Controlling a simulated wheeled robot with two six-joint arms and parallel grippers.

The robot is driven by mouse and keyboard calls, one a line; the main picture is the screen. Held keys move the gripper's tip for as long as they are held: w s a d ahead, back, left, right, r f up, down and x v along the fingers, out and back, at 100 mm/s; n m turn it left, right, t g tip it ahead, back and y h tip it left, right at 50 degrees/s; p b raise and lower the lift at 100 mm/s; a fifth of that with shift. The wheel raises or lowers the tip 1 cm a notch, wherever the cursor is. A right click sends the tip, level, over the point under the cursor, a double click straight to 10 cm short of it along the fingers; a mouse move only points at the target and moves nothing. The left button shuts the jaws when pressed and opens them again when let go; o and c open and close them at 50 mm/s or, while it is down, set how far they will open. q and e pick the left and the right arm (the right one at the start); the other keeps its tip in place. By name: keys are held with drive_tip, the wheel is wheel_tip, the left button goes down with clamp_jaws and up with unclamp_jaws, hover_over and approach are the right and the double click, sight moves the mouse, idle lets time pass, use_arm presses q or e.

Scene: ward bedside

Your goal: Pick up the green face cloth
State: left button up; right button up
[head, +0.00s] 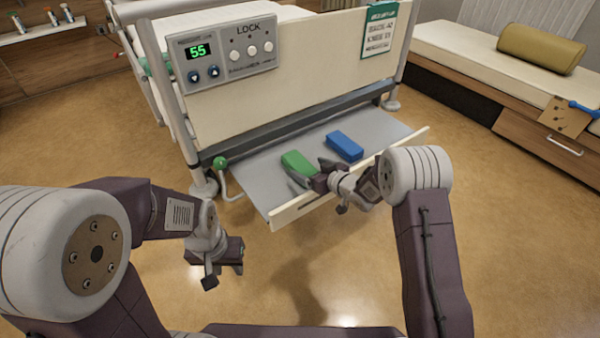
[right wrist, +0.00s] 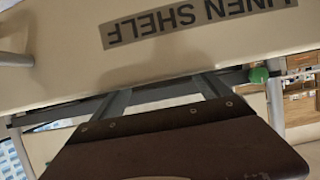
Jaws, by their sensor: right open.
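The green face cloth (head: 298,162) is a folded green block lying on the grey pull-out shelf (head: 262,184) at the foot of the bed. My right gripper (head: 311,171) is open and empty, just in front of the cloth, with its fingers near the cloth's front end. I cannot tell whether a finger touches it. My left gripper (head: 224,270) hangs open and empty over the floor, left of the shelf. The right wrist view shows part of my gripper but no cloth.
A blue folded cloth (head: 345,146) lies on the shelf to the right of the green one. The shelf has a raised cream front edge (head: 290,211). A green-knobbed lever (head: 221,163) stands left.

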sight(303, 165)
drive_tip(key=b+x, duration=0.4)
drive_tip(key=shift+a+f, duration=0.3)
drive_tip(key=shift+a, duration=0.1)
drive_tip(key=shift+w+a, duration=0.15)
drive_tip(key=shift+w, duration=0.1)
drive_tip(key=shift+r, duration=0.15)
drive_tip(key=c, duration=1.4)
